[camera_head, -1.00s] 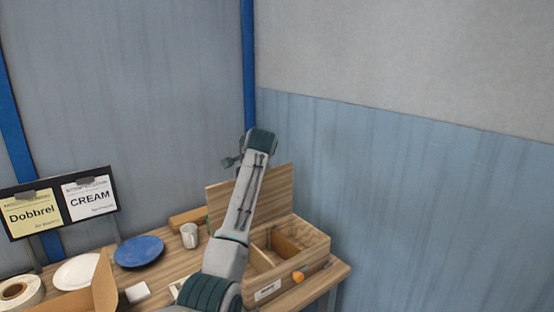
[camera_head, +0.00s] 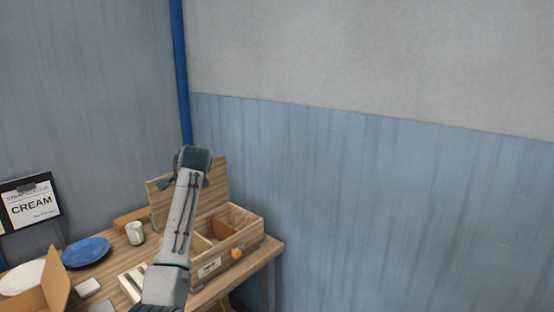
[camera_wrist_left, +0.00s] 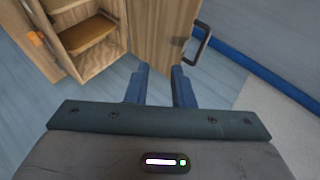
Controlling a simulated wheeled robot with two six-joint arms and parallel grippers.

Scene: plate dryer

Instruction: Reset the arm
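My left arm (camera_head: 181,215) rises from the bottom of the head view, in front of an open wooden box (camera_head: 252,237). Its wrist end reaches up over the raised lid (camera_head: 216,181). The gripper is mostly hidden behind the arm there. In the left wrist view my left gripper (camera_wrist_left: 160,72) shows two dark blue fingers apart with nothing between them. The lid (camera_wrist_left: 152,28) with its metal handle (camera_wrist_left: 203,42) lies beyond the fingertips, and the box stands at upper left. My right gripper is in neither view.
The wooden table (camera_head: 272,250) holds a white mug (camera_head: 135,232), a blue plate (camera_head: 86,252), a white plate (camera_head: 22,277) and a cardboard box (camera_head: 57,292) on the left. An orange object (camera_head: 236,253) is at the box front. Space right of the table is clear up to the wall.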

